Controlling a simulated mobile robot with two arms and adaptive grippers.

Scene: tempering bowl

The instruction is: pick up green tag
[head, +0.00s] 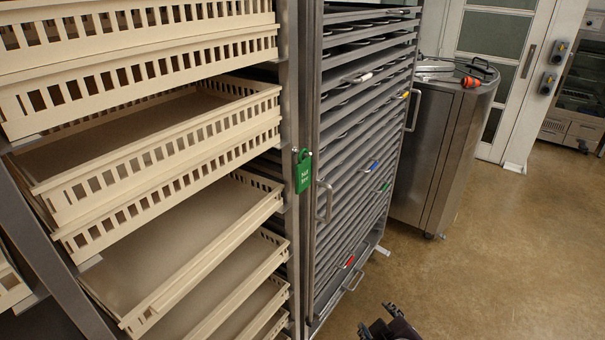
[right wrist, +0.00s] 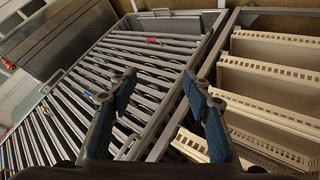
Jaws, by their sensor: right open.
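The green tag (head: 303,171) hangs on the post between the tray shelves and the metal rack in the head view. It has white lettering too small to read and hangs upright from a loop on a small peg. My right gripper (head: 390,325) shows at the bottom edge of the head view, below and to the right of the tag and well apart from it. In the right wrist view its two blue-padded fingers (right wrist: 158,88) are spread with nothing between them. I cannot make out the tag in the right wrist view. My left gripper is not in view.
Cream slotted trays (head: 165,150) fill the shelves at left. The metal rack (head: 365,130) has projecting handles and coloured clips. A steel cabinet (head: 440,150) stands behind it, with an orange-red item (head: 470,82) on top. The floor (head: 490,260) at right is clear.

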